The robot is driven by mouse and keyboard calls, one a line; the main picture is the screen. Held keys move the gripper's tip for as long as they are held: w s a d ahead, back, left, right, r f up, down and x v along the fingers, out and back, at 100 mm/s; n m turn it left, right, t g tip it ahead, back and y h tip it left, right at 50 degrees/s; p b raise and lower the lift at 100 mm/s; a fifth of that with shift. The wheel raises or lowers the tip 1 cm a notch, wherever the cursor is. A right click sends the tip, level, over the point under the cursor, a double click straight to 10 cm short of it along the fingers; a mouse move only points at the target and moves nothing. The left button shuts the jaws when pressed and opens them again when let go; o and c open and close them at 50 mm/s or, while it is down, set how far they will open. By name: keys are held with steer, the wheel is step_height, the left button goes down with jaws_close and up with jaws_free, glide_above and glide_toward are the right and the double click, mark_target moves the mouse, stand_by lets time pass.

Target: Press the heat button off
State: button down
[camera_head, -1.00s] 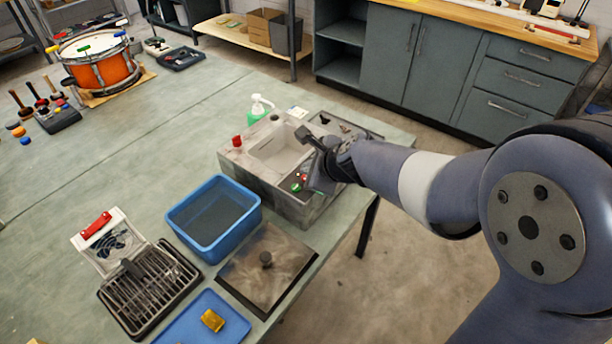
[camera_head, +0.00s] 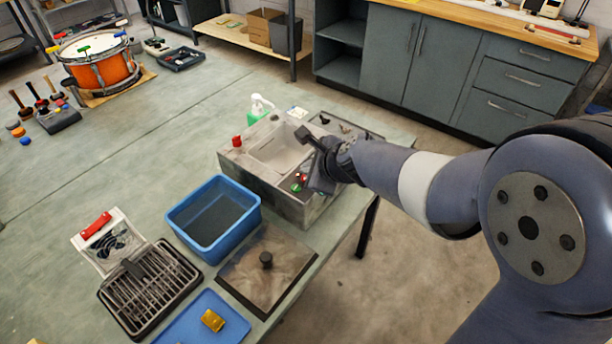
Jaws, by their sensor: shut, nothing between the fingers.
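A grey box-shaped unit with a basin (camera_head: 280,152) stands on the bench near its right edge. On its front right panel are small buttons, one red and one green (camera_head: 297,184); which one is the heat button I cannot tell. My gripper (camera_head: 312,160) is shut and empty. It is over the right part of the unit, just above and beside the buttons, and partly hides that panel. Whether it touches a button is too small to tell.
A red knob (camera_head: 237,141) sits on the unit's left rim, with a soap pump bottle (camera_head: 260,106) behind. A blue tub (camera_head: 212,221), a dark lid (camera_head: 266,275), a wire basket (camera_head: 150,290) and a blue tray (camera_head: 190,325) stand nearer. An orange drum (camera_head: 100,70) is far left.

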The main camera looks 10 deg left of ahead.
steer(key=shift+f, duration=0.1)
stand_by(0.3)
steer(key=shift+f+b, duration=0.4)
steer(key=shift+f, duration=0.1)
stand_by(0.3)
steer(key=shift+r+p, duration=0.5)
steer(key=shift+r, duration=0.1)
step_height(320, 180, up, 6)
steer(key=p, duration=0.6)
stand_by(1.1)
